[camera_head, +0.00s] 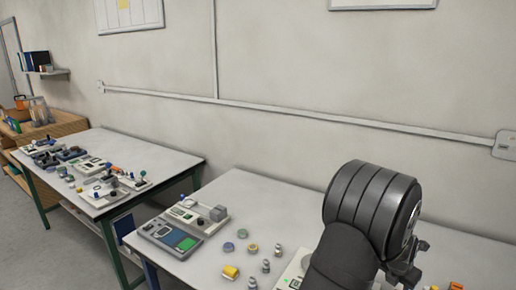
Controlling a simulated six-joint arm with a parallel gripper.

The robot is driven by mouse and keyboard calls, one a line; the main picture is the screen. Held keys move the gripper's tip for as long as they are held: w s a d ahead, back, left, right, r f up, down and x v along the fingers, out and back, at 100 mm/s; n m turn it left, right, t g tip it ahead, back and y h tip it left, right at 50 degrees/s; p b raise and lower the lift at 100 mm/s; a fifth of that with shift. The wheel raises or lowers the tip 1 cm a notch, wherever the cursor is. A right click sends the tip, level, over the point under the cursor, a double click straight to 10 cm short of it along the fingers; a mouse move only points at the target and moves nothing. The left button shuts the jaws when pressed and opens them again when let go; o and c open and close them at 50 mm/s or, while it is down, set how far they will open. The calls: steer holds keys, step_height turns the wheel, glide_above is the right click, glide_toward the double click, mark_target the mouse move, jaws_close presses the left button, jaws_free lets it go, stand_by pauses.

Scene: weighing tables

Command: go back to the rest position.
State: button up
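My dark grey arm (365,225) rises over the right part of the near table (225,250). At its right side, small dark parts that look like my gripper (408,268) show low over the table. Its fingertips are not clear, so I cannot tell whether it is open or holds anything. The arm hides part of the table and the things behind it.
The near table bears a weighing device with a green panel (180,239), a grey block (218,213), a yellow piece (231,272) and several small weights. A light device (292,274) is partly hidden by my arm. A second, cluttered table (180,160) stands left.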

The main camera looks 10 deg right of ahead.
steer(key=x, duration=0.6)
steer(key=shift+d+f, duration=0.1)
steer(key=shift+f, duration=0.25)
step_height(320, 180, up, 3)
steer(key=shift+f, duration=0.1)
steer(key=shift+r, duration=0.4)
